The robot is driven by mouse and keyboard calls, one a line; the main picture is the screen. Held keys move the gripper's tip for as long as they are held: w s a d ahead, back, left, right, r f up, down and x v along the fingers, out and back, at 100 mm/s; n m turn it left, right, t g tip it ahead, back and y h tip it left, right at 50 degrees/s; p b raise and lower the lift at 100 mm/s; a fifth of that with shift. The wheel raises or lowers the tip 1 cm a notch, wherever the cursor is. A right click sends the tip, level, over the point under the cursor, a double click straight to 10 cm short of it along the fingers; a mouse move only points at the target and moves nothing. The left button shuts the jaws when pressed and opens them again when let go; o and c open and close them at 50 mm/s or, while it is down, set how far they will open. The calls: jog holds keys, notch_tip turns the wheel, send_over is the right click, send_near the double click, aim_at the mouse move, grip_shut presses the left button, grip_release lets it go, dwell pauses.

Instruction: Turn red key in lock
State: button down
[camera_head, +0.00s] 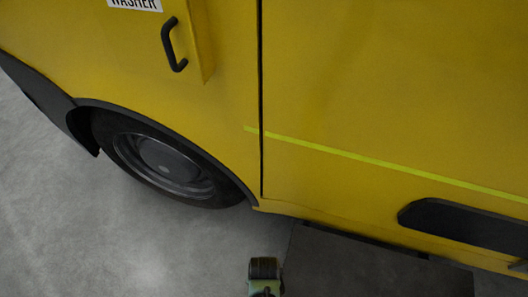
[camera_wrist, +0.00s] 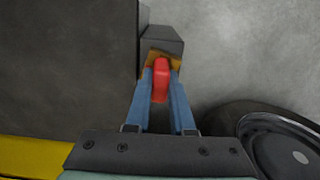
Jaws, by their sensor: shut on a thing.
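The red key (camera_wrist: 161,80) is in the middle of the wrist view, upright between the two blue fingers of my gripper (camera_wrist: 161,88). My gripper is shut on the red key. Just beyond the key is a dark grey block with an orange-brown face (camera_wrist: 163,42), which looks like the lock. The key's far end meets or overlaps that face; whether it is inserted is hidden. I cannot make out the key, the lock or the fingers in the head view.
A yellow vehicle (camera_head: 370,80) with a dark wheel (camera_head: 165,160) and a black door handle (camera_head: 172,45) fills the head view. A dark box or step (camera_head: 370,268) stands below its side. Grey floor (camera_head: 50,200) is clear at the left.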

jog(key=n, duration=0.2)
jog(key=shift+n, duration=0.3)
jog(key=c, duration=0.7)
grip_release()
